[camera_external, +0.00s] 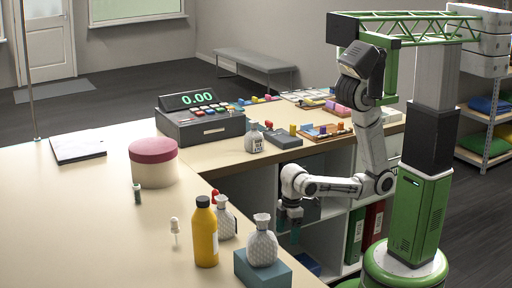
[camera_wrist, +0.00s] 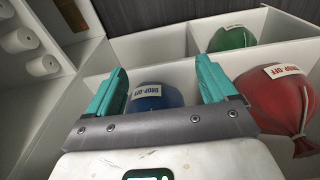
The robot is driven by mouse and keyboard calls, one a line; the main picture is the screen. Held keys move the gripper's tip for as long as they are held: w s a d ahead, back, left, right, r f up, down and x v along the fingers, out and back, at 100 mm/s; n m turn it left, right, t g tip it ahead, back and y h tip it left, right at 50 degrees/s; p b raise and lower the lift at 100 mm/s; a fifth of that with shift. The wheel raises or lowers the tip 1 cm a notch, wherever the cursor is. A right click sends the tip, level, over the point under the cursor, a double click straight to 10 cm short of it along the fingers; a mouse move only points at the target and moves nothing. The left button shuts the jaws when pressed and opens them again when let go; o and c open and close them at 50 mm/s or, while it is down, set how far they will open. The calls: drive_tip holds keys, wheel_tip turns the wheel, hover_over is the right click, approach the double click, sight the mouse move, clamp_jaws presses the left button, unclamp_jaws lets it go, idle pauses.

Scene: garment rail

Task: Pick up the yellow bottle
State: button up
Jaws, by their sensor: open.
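The yellow bottle (camera_external: 205,232) stands upright on the counter in the external view, with a black cap and a pale label on its right side. My gripper (camera_external: 293,222) hangs low by the counter's inner edge, to the right of the bottle and well apart from it. In the wrist view my gripper (camera_wrist: 160,88) shows two teal fingers spread wide with nothing held between them. The yellow bottle does not show in the wrist view.
A grey patterned bottle (camera_external: 225,220) and a red-topped item stand close beside the yellow bottle. Another patterned bottle (camera_external: 262,245) is on a blue box (camera_external: 258,270). Wrist view: white bins hold blue (camera_wrist: 156,95), green (camera_wrist: 233,38) and red (camera_wrist: 276,100) bags. The left counter is largely clear.

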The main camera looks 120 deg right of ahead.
drive_tip(key=shift+o, duration=1.1)
